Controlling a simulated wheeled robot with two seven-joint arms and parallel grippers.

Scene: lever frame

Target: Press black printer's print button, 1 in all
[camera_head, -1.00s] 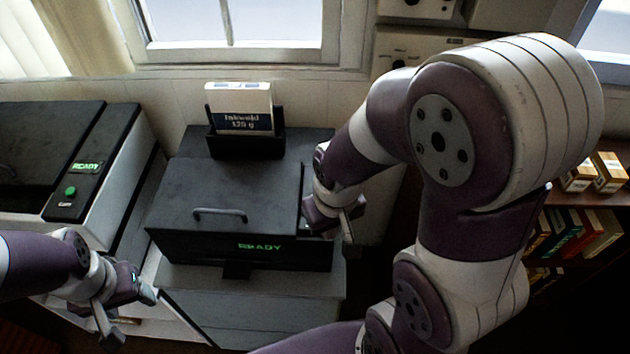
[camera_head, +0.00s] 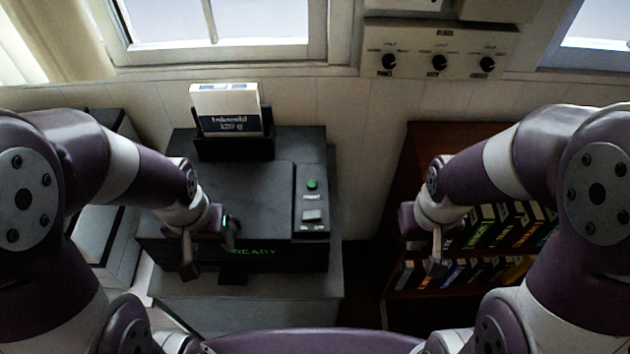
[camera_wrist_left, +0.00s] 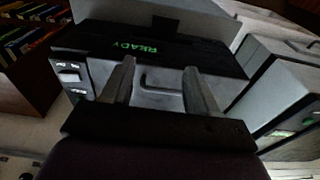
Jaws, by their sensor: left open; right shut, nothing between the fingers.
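The black printer (camera_head: 270,185) stands on a grey stand, with "READY" lit in green on its front. Its control strip on the right of the top carries a round green button (camera_head: 312,184) with a small label under it, and a pale rocker switch (camera_head: 312,215) nearer the front. My left gripper (camera_head: 208,250) is over the left front of the printer, open and empty; in the left wrist view its fingers (camera_wrist_left: 152,92) frame the lid handle (camera_wrist_left: 160,80). Whether it touches the lid I cannot tell. My right gripper (camera_head: 425,250) is shut and empty, right of the printer, before the bookshelf.
A paper pack (camera_head: 226,108) stands in the tray behind the printer. A second printer is at left, mostly hidden by my left arm. A bookshelf (camera_head: 405,185) is at right. A panel with knobs (camera_head: 440,38) hangs on the wall.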

